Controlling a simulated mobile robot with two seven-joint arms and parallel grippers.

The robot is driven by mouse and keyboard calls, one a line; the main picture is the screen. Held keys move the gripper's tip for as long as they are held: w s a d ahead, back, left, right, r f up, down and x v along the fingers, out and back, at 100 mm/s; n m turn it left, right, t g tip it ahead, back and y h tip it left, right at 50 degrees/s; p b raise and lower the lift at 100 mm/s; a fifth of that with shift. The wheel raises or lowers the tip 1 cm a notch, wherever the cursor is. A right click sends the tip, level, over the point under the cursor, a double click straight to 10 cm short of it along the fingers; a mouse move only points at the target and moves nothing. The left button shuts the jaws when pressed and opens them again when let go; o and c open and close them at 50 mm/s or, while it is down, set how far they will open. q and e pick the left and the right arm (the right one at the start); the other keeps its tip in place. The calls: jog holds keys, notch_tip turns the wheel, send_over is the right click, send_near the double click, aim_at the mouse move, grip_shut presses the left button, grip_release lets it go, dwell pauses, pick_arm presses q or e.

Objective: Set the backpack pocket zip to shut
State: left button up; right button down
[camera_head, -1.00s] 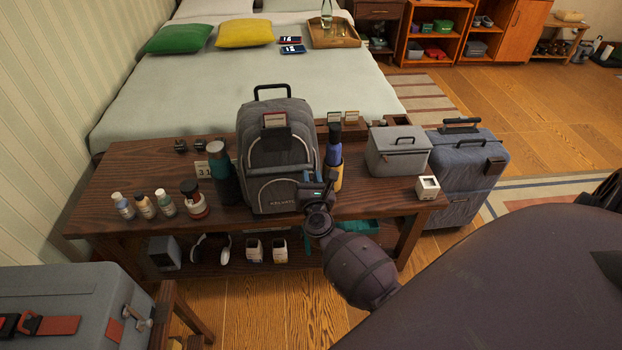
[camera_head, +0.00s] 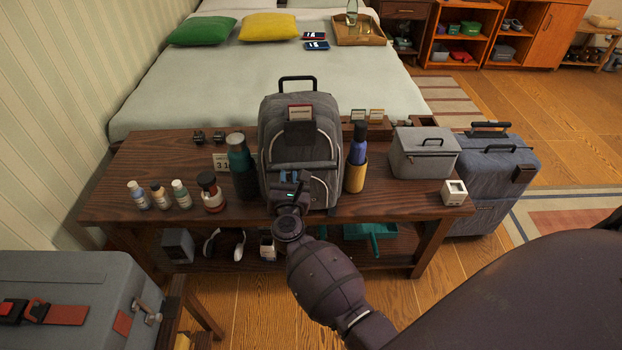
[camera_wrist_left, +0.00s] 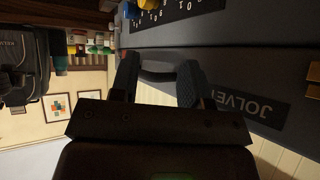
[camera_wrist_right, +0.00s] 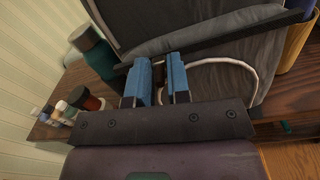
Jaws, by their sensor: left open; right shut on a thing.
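The grey backpack (camera_head: 328,118) stands upright on the wooden bench. Its front pocket has a pale curved trim, which also shows in the right wrist view (camera_wrist_right: 249,72). My right gripper (camera_head: 290,178) is in front of the pocket, at its left and middle part. In the right wrist view its blue fingers (camera_wrist_right: 158,78) are shut on a small dark brown piece, the zip pull (camera_wrist_right: 159,72). The fingers hide part of the pocket and zip line. My left gripper (camera_wrist_left: 157,78) is open and empty in the left wrist view; it is out of the head view.
A teal bottle (camera_head: 241,168) stands close left of the backpack, and a blue bottle in a tan holder (camera_head: 356,170) close right. Small bottles (camera_head: 160,196) line the bench's left end. A grey case (camera_head: 424,152) is at right. A grey suitcase (camera_head: 70,285) lies at front left.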

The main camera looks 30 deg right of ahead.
aim_at(269, 171)
jog(key=a, duration=0.1)
jog(key=w+a, duration=0.1)
jog(key=w+a+b, duration=0.1)
jog(key=shift+a+f, duration=0.25)
jog(key=shift+a, duration=0.15)
jog(key=shift+w+a+r, duration=0.2)
jog(key=shift+w+a, duration=0.1)
jog(key=shift+a, duration=0.15)
jog(key=c, duration=1.2)
grip_release()
jog(key=shift+d+r, duration=0.1)
jog(key=shift+d, duration=0.1)
